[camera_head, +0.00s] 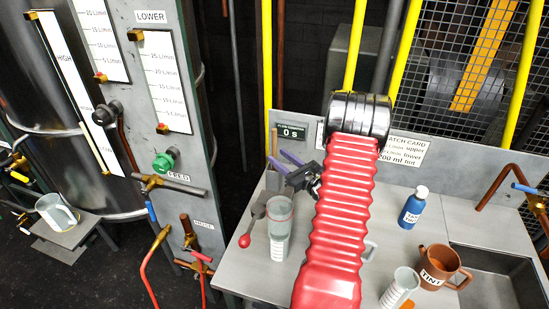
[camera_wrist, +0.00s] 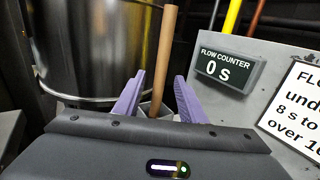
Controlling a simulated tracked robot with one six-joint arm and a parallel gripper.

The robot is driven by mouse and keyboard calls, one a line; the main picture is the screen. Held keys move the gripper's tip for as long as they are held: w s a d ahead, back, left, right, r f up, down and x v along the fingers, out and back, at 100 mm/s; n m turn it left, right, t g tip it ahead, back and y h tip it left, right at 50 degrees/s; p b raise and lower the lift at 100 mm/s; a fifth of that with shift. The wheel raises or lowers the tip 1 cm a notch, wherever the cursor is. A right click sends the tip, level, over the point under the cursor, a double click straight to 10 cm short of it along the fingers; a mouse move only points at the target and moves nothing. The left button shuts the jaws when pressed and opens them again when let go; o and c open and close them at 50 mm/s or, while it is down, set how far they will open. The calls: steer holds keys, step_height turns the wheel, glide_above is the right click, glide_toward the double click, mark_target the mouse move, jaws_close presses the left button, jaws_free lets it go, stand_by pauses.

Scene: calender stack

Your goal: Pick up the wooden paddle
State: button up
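The wooden paddle (camera_wrist: 166,55) stands upright as a plain brown shaft in the wrist view, its lower end inside a small grey holder (camera_wrist: 147,108). In the head view the shaft (camera_head: 274,140) rises from the holder (camera_head: 273,181) at the back left of the bench. My gripper (camera_head: 278,157) has two purple fingers and is open beside the shaft. In the wrist view the shaft appears between the spread fingers of my gripper (camera_wrist: 160,76). I cannot tell how far ahead of them it is. The paddle's lower end is hidden.
A clear beaker (camera_head: 279,218) and a red-ended ladle (camera_head: 246,238) are near the holder. The flow counter panel (camera_wrist: 229,68) is behind.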

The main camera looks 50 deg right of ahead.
steer(key=shift+w+f, duration=0.15)
steer(key=shift+w, duration=0.45)
steer(key=w, duration=0.6)
steer(key=shift+w+d, duration=0.15)
steer(key=shift+d, duration=0.25)
jaws_close()
stand_by(0.3)
